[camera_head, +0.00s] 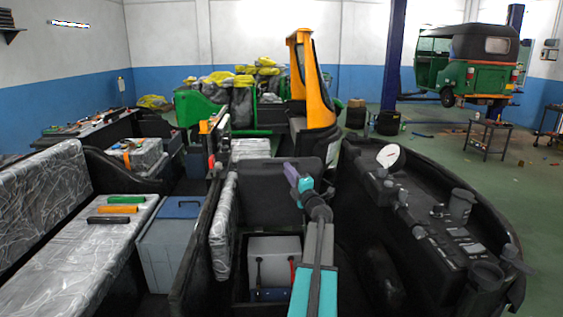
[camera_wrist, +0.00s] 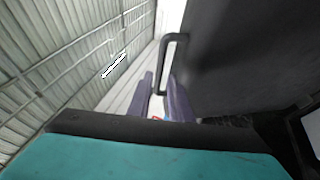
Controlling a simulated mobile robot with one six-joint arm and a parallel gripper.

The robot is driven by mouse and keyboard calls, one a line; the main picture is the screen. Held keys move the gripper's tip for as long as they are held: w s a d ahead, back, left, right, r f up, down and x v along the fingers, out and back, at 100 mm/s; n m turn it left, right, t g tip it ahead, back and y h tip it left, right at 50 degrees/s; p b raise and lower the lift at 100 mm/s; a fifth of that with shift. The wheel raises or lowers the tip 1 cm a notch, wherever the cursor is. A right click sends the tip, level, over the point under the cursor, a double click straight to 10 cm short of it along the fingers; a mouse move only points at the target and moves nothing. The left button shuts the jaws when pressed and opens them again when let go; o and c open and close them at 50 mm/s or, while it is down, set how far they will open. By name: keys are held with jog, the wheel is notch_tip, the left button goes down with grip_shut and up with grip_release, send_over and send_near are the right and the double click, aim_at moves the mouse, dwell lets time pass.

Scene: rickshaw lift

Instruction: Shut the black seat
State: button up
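The black seat (camera_head: 268,180) stands raised, nearly upright, behind an open compartment in the head view. In the wrist view it is the dark panel (camera_wrist: 250,60) filling the upper right, with a black loop handle (camera_wrist: 164,62) on its edge. My gripper (camera_head: 297,178) is at the seat's right edge in the head view. Its two purple fingers also show in the wrist view (camera_wrist: 162,98), apart, with the lower end of the handle lying between them in the picture. I cannot tell whether either finger touches the handle.
A light grey box (camera_head: 274,262) sits in the open compartment below the seat. A silver-covered pad (camera_head: 223,225) borders it on the left. A black console (camera_head: 430,215) with knobs and cups stands close on the right. A yellow-orange frame (camera_head: 314,85) rises behind.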

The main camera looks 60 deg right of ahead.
aim_at(282, 162)
jog(key=shift+p+x, duration=0.7)
jog(key=shift+x, duration=2.85)
grip_shut()
